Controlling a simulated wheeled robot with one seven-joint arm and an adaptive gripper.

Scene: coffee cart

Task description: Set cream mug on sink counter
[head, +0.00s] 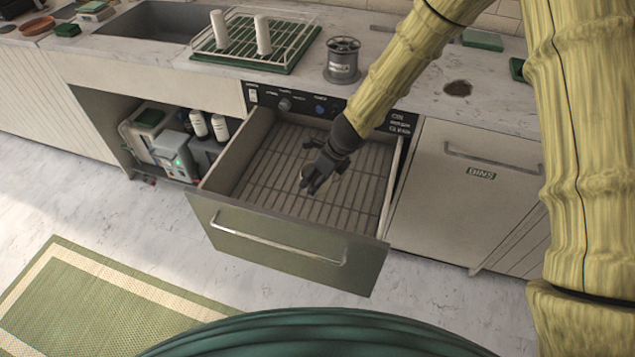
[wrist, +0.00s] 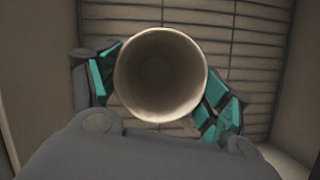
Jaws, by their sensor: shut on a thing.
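The cream mug (wrist: 160,75) is seen from above in the wrist view, its round open mouth facing the camera. My gripper (head: 314,178) is shut on it, with teal-padded fingers on both sides of the mug. In the head view my gripper is inside the open drawer (head: 290,240), over its slatted rack, and hides most of the mug. I cannot tell whether the mug touches the rack. The sink counter (head: 85,44) is the pale marble top at the upper left, around the dark sink basin (head: 165,22).
A wire drying rack (head: 215,45) on a green mat holds two white cylinders right of the sink. A grey metal canister (head: 342,60) stands beside it. Drawer walls surround my gripper.

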